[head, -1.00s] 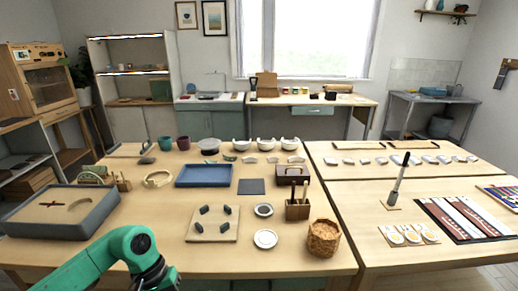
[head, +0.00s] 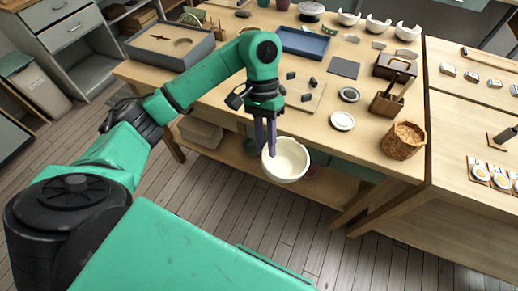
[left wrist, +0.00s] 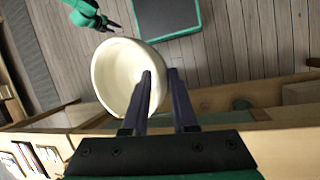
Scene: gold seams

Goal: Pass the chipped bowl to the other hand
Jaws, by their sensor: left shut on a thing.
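The chipped bowl (head: 290,168) is cream-white and hangs in the air in front of the table's front edge, its open side visible. My left gripper (head: 270,150) is shut on its wall, with one finger inside the bowl and one outside. In the left wrist view the bowl (left wrist: 112,70) sits at the finger ends, left of centre. My right gripper (left wrist: 108,22) shows small at the top left of the left wrist view, apart from the bowl; its jaw opening is too small to make out. The right arm is not in the head view.
The table holds a board with dark pegs (head: 304,94), a white dish (head: 342,121), a wooden caddy (head: 386,103) and a cork-coloured pot (head: 403,141) near the front edge. Several white bowls stand at the back. Open floor (head: 225,215) lies below the held bowl.

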